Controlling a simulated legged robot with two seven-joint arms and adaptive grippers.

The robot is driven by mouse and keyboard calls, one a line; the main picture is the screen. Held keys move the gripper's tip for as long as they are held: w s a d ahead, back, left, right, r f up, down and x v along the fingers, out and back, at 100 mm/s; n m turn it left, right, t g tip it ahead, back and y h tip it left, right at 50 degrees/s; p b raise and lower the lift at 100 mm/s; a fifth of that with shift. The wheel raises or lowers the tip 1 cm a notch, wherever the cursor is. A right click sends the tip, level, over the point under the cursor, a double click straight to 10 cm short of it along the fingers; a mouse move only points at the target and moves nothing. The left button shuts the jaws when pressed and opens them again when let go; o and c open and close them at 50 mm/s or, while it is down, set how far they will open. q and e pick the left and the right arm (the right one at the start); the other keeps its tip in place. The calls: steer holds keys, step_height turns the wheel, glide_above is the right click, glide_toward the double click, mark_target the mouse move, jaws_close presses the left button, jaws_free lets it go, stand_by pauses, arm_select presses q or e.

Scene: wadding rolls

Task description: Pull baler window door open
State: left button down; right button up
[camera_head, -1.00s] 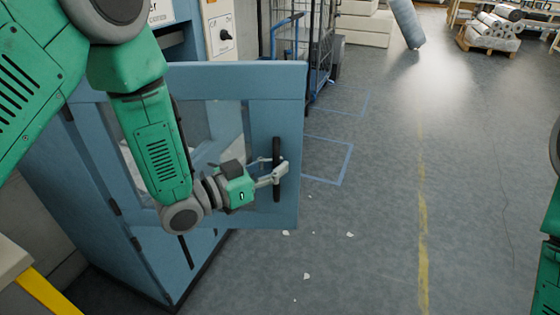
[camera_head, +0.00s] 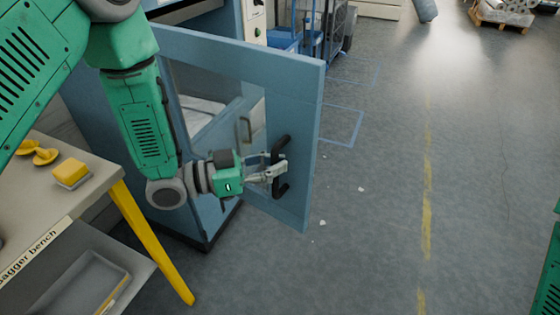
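The baler's blue window door (camera_head: 304,110) stands swung out from the blue baler cabinet (camera_head: 85,75), with its window showing the inside behind it. A black bar handle (camera_head: 281,168) is on the door's right side. My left gripper (camera_head: 277,172) is at the handle, its fingers around the bar; they look closed on it, though the fingertips are small and partly hidden. My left arm crosses in front of the door and hides part of its window. My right gripper is not in view; only a green part of my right arm shows at the right edge.
A bagger bench (camera_head: 105,178) with yellow legs, a yellow block (camera_head: 71,172) and a lower tray (camera_head: 85,285) stands at the lower left. A wire cage trolley (camera_head: 322,30) is behind the door. The grey floor to the right is clear apart from small scraps.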

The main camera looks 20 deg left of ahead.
arm_select(q)
steer(key=shift+w+a+r, duration=0.2)
steer(key=shift+r, duration=0.05)
steer(key=c, duration=1.5)
jaws_free()
steer(key=shift+s, duration=0.1)
steer(key=shift+c, duration=0.2)
steer(key=shift+s+a+f, duration=0.1)
steer(key=shift+a, duration=0.15)
steer(key=shift+a+f, duration=0.1)
steer(key=v, duration=1.2)
steer(key=shift+d, duration=0.2)
steer(key=shift+f, duration=0.1)
